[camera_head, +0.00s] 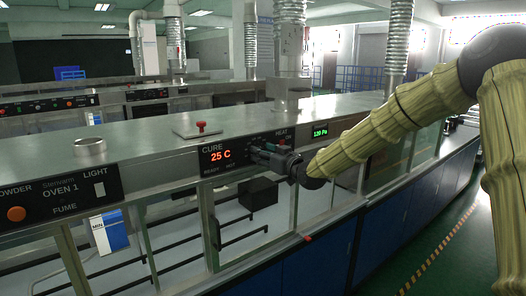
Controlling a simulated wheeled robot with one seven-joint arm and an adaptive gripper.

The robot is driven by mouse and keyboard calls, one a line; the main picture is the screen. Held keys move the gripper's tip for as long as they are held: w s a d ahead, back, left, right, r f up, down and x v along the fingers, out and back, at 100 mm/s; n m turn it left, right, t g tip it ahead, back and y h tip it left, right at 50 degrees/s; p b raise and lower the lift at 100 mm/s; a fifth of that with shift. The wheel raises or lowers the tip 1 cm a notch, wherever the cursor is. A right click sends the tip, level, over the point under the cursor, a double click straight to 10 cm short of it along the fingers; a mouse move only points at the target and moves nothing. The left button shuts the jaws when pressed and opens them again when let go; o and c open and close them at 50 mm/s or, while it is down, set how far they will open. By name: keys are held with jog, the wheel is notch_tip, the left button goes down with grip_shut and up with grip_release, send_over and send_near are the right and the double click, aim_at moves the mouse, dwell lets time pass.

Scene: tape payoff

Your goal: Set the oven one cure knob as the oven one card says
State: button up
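The oven one panel runs along the front of the long metal housing, with the label "OVEN 1" (60,190) at the left. The cure display (221,156) reads "25 C" in red, under the word CURE. My gripper (262,153) is at the panel just right of this display, below the HEAT label. Its fingers point left toward the panel and cover the spot where a knob would be. The cure knob cannot be made out, and I cannot tell whether the fingers touch or grip it. No oven one card with a readable setting shows.
A green display (320,132) reads about 120 Pa. An orange knob (16,214) is at far left. Behind the glass are a dark block (258,193) and a blue-white item (109,232).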

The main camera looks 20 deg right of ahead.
jog(key=shift+w, duration=0.15)
jog(key=c, duration=1)
jog(key=shift+c, duration=0.2)
jog(key=shift+m, duration=0.3)
jog(key=m+b, duration=0.6)
jog(key=m, duration=0.1)
jog(key=m+b, duration=0.6)
jog(key=m, duration=0.2)
jog(key=m+b, duration=0.6)
jog(key=m, duration=0.2)
jog(key=shift+d+f+b, duration=0.15)
jog(key=shift+f+b, duration=0.1)
jog(key=shift+b, duration=0.1)
